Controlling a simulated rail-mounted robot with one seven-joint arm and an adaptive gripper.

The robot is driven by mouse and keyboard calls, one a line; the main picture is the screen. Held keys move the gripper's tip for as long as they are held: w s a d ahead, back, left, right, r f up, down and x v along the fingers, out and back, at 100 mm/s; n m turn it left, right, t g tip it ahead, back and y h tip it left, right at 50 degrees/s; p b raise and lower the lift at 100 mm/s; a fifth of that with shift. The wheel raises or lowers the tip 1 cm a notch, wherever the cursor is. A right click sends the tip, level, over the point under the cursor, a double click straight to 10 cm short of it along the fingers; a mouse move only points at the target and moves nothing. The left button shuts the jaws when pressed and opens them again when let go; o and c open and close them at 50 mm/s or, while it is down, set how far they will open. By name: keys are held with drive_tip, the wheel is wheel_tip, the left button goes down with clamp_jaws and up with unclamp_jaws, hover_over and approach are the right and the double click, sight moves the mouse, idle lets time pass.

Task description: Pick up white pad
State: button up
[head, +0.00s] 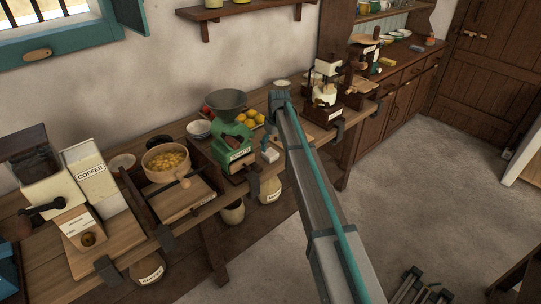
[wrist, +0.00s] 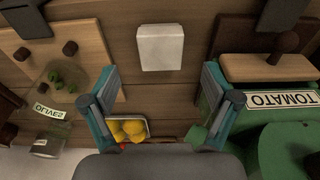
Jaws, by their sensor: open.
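The white pad (wrist: 160,47) is a small pale block with a roughly square face. In the wrist view it lies on the brown wooden bench, at the upper middle. In the head view a small whitish block (head: 271,155) near the bench's front edge, beside the green tomato mill, appears to be the same pad. My gripper (wrist: 161,103) is open, with its teal fingers wide apart and nothing held between them. In the wrist view the pad shows beyond the fingertips, between their lines, apart from both. In the head view my arm hides most of the gripper.
The green tomato mill (head: 234,145) stands close to the pad, its label plate (wrist: 280,99) right of my fingers. An olive jar (wrist: 60,90) and wooden board are to the left. A tray of yellow fruit (wrist: 127,130) lies below. Bare bench surrounds the pad.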

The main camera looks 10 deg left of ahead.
sight(270, 153)
drive_tip(key=shift+w+a+f+p, duration=0.15)
drive_tip(key=shift+f+p, duration=0.2)
drive_tip(key=shift+f, duration=0.7)
drive_tip(key=shift+w+a+f+p, duration=0.15)
drive_tip(key=shift+f+p, duration=0.25)
drive_tip(key=shift+f, duration=0.6)
drive_tip(key=shift+w+a+f+p, duration=0.1)
drive_tip(key=shift+a+f+p, duration=0.2)
drive_tip(key=shift+f, duration=0.75)
drive_tip(key=shift+d, duration=0.1)
drive_tip(key=c, duration=1.3)
drive_tip(key=shift+r, duration=0.15)
drive_tip(key=shift+r+b, duration=0.65)
drive_tip(key=shift+r, duration=0.2)
drive_tip(key=s+d+r+b, duration=0.3)
drive_tip(key=s+r+b, duration=0.1)
drive_tip(key=s+r, duration=0.7)
drive_tip(key=s, duration=0.2)
drive_tip(key=shift+s, duration=0.35)
drive_tip(key=shift+d, duration=0.1)
